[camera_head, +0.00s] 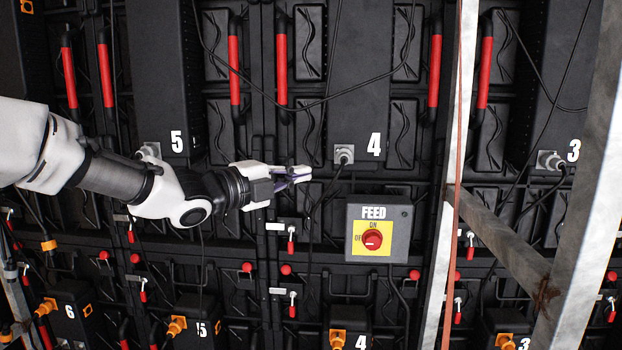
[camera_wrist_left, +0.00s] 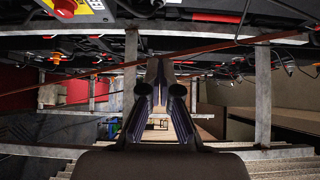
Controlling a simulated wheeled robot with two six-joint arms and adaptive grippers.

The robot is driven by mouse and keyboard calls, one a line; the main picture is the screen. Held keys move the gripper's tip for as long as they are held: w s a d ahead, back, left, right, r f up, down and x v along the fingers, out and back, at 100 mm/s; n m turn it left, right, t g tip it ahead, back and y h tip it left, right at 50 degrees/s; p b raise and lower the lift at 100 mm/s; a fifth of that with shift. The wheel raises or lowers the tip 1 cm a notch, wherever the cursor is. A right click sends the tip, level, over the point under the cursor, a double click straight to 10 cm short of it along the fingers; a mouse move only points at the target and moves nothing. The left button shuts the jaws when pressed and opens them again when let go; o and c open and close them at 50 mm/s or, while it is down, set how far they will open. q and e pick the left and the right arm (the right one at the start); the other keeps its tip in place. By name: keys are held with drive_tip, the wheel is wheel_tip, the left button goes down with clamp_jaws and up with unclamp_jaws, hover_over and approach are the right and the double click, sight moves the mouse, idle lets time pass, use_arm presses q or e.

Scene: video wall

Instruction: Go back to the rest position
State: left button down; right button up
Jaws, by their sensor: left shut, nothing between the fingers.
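My left gripper (camera_head: 292,174) reaches in from the left in the head view, in front of the dark video wall, left of and above the FEED switch box (camera_head: 403,240). It is shut and empty. Its fingers also show in the left wrist view (camera_wrist_left: 160,75), pointing away from the camera. The FEED box has a red knob (camera_head: 373,239) on a yellow plate; the gripper is apart from it. In the left wrist view the yellow plate and knob (camera_wrist_left: 64,8) show at the top left edge. My right gripper is not in either view.
Grey metal posts (camera_head: 580,200) and a diagonal brace (camera_head: 505,235) stand at the right, with a thin reddish cable (camera_head: 456,190) along one post. Black cables (camera_head: 310,100) hang across the wall. Numbered units, red handles (camera_head: 281,70) and orange connectors (camera_head: 177,325) cover the wall.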

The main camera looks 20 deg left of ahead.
use_arm(q)
drive_tip(key=w+d+f+n+g+y, duration=0.1)
drive_tip(key=d+f+g, duration=0.1)
drive_tip(key=f, duration=1.1)
drive_tip(key=w+d+f+n+g+y, duration=0.1)
drive_tip(key=f+g, duration=0.2)
drive_tip(key=f, duration=1)
drive_tip(key=s+d+f+n+g, duration=0.1)
drive_tip(key=s+f, duration=0.2)
drive_tip(key=f, duration=0.4)
drive_tip(key=s+d+f+n+g, duration=0.1)
drive_tip(key=s+f, duration=0.2)
drive_tip(key=f, duration=0.5)
drive_tip(key=s+f+n+g+y, duration=0.3)
drive_tip(key=s+f+n+g, duration=0.4)
drive_tip(key=s+f, duration=1.4)
drive_tip(key=s+a+n+g+y, duration=0.1)
drive_tip(key=s+a+n+y, duration=0.2)
drive_tip(key=s+n, duration=1)
drive_tip(key=shift+s+a+f+g+y, duration=0.15)
drive_tip(key=shift+a+g+y, duration=0.25)
drive_tip(key=shift+a, duration=0.25)
